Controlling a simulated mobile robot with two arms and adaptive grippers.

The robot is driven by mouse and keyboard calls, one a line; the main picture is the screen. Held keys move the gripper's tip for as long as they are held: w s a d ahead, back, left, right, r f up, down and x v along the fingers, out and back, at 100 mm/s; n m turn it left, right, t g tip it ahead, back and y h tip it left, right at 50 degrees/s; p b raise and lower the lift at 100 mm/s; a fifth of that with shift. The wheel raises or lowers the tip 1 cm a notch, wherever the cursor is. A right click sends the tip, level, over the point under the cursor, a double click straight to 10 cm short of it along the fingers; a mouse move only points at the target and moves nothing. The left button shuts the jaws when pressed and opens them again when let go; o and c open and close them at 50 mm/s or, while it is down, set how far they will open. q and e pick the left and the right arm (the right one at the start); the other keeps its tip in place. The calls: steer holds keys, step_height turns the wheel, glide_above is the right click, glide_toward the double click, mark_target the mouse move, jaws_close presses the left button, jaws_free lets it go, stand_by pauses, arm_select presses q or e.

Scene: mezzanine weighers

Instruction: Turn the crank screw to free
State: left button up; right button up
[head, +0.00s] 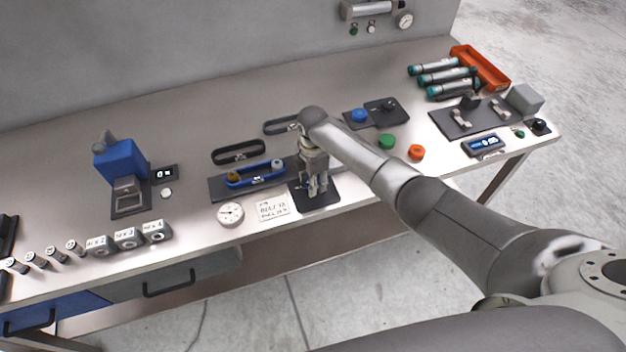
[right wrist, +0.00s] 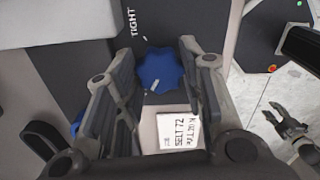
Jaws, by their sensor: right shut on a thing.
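My right gripper (head: 317,188) points down over a dark plate (head: 328,198) near the front edge of the bench. In the right wrist view its fingers (right wrist: 155,85) stand on both sides of a blue lobed knob (right wrist: 160,68), the crank screw's head, and are shut on it. The word TIGHT shows on the dark surface beside the knob. To the left in the head view, a blue belt (head: 255,174) runs around two pulleys on a dark base. A gripper at the right of the wrist view, apparently my left one (right wrist: 285,122), has its fingers apart and empty.
A round dial (head: 230,213) and a printed card (head: 272,207) lie left of my gripper. A spare black belt (head: 238,152) lies behind. Green (head: 386,141) and orange (head: 416,152) knobs lie right, near my forearm. A blue device (head: 120,160) stands further left.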

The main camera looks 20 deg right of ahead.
steer(key=shift+w, duration=0.1)
steer(key=o, duration=1)
step_height(320, 180, up, 12)
steer(key=shift+r, duration=0.1)
